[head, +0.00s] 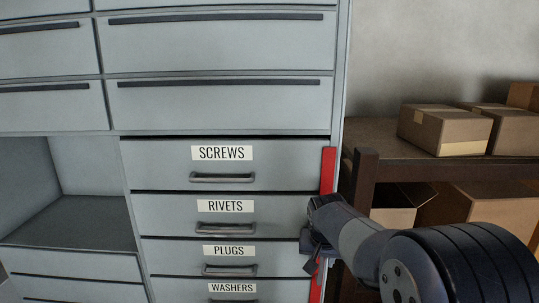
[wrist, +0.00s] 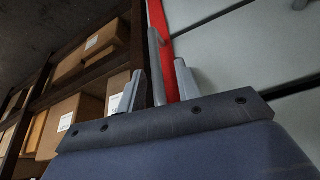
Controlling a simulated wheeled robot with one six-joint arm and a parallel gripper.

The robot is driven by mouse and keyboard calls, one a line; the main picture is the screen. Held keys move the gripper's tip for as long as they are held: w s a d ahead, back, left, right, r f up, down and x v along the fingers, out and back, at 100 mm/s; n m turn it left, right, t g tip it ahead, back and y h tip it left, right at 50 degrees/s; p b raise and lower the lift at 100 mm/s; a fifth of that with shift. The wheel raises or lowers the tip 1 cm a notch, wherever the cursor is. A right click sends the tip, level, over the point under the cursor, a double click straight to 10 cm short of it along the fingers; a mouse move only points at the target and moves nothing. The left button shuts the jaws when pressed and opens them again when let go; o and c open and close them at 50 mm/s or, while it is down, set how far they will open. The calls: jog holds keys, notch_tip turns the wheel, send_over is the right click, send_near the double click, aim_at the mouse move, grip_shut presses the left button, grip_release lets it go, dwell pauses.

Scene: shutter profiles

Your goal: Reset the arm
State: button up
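My arm reaches in from the lower right of the head view. My gripper (head: 310,250) is at the right edge of the grey drawer cabinet, beside a red vertical bar (head: 328,170). In the wrist view my gripper (wrist: 157,85) has its two fingers apart. A grey rod-like piece (wrist: 156,55) stands between them, in front of the red bar (wrist: 161,18). Gaps show on both sides of the piece, and I see no finger pressing on it. The gripper hides part of the bar in the head view.
Labelled drawers, SCREWS (head: 222,165), RIVETS (head: 225,215), PLUGS and WASHERS, are shut. An open cubby (head: 75,215) is at the left. A brown shelf (head: 372,135) with cardboard boxes (head: 445,128) stands close on the right, near my arm.

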jog(key=d+v, duration=0.1)
jog(key=v, duration=0.8)
jog(key=x, duration=0.7)
jog(key=a+x, duration=0.1)
jog(key=x, duration=0.2)
jog(key=shift+w+d+f, duration=0.1)
jog(key=shift+f, duration=0.35)
jog(key=shift+d+r+n, duration=0.15)
jog(key=shift+d+n, duration=0.05)
jog(key=shift+n, duration=0.3)
jog(key=shift+s+d+n+y+b, duration=0.15)
jog(key=shift+n+y+b, duration=0.15)
jog(key=shift+n, duration=0.3)
jog(key=shift+s+d+n+y+b, duration=0.1)
jog(key=shift+d+n+y+b, duration=0.1)
jog(key=shift+n+y, duration=0.3)
jog(key=shift+s, duration=0.1)
